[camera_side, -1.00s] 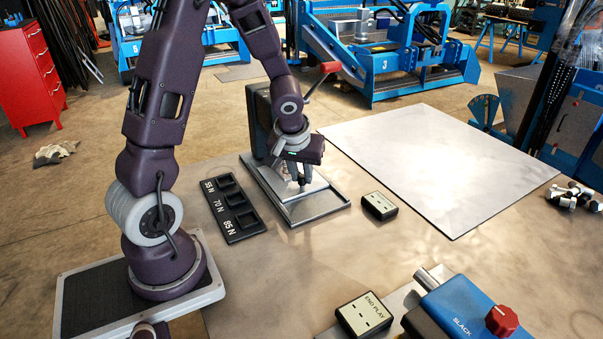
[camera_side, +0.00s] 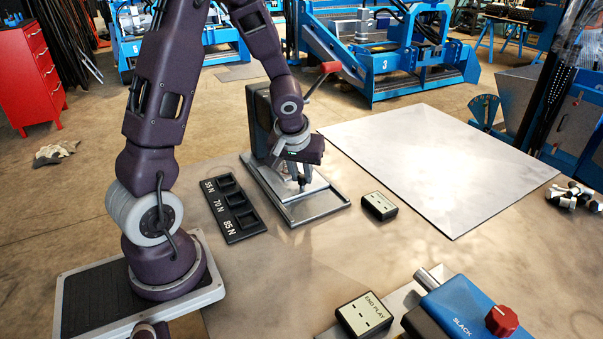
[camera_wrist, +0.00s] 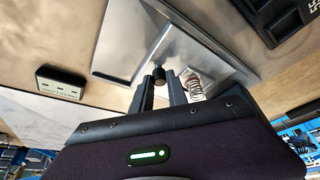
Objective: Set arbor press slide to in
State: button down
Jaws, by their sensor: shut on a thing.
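The arbor press (camera_side: 257,115) stands on the table behind my gripper, with a red-tipped lever (camera_side: 329,68) raised at its upper right. Its bright metal slide plate (camera_side: 317,184) lies in the grey base frame (camera_side: 322,209). The slide plate also shows in the wrist view (camera_wrist: 130,42). My gripper (camera_side: 302,184) points down over the slide. In the wrist view its fingers (camera_wrist: 161,84) are shut on a small black knob (camera_wrist: 158,73). A coil spring (camera_wrist: 194,86) shows just right of the fingers. My wrist hides part of the press and slide.
A black tray (camera_side: 247,231) with force labels lies left of the press. A small display box (camera_side: 379,206) stands at its right. An END PLAY display (camera_side: 364,315) and a blue slack unit (camera_side: 462,305) are at the front. A pale sheet (camera_side: 440,165) lies at right.

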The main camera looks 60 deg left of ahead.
jog(key=shift+a, duration=2.1)
jog(key=c, duration=1.4)
grip_release()
jog(key=shift+a, duration=0.1)
jog(key=shift+o, duration=0.5)
jog(key=shift+r, duration=0.1)
jog(key=v, duration=0.7)
